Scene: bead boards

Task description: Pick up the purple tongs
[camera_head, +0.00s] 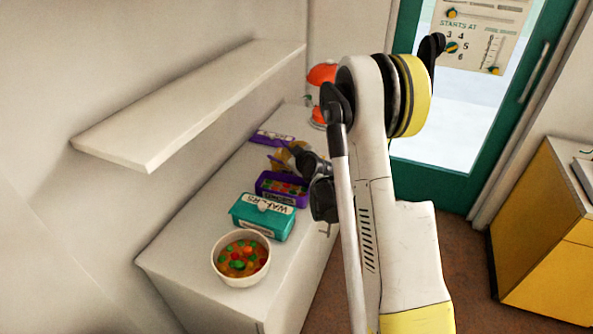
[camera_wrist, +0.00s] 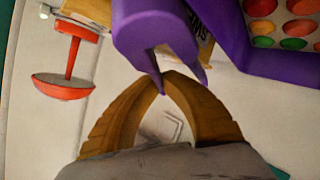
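The purple tongs (camera_wrist: 155,32) show in the wrist view at top centre, with two pointed legs towards me. My gripper (camera_wrist: 167,78) has its two yellow-brown fingers brought together at the tips. One leg of the tongs lies between the fingertips, and the other leg is just right of the right finger. In the head view my gripper (camera_head: 320,185) is low over the counter by the purple bead box, partly hidden by my arm. I cannot make out the tongs clearly there.
A purple bead box (camera_head: 283,188), a teal box (camera_head: 264,217) and a white bowl of beads (camera_head: 241,258) stand along the white counter (camera_head: 190,270). A red item (camera_wrist: 65,86) is at left in the wrist view. A white shelf (camera_head: 190,100) overhangs the left side.

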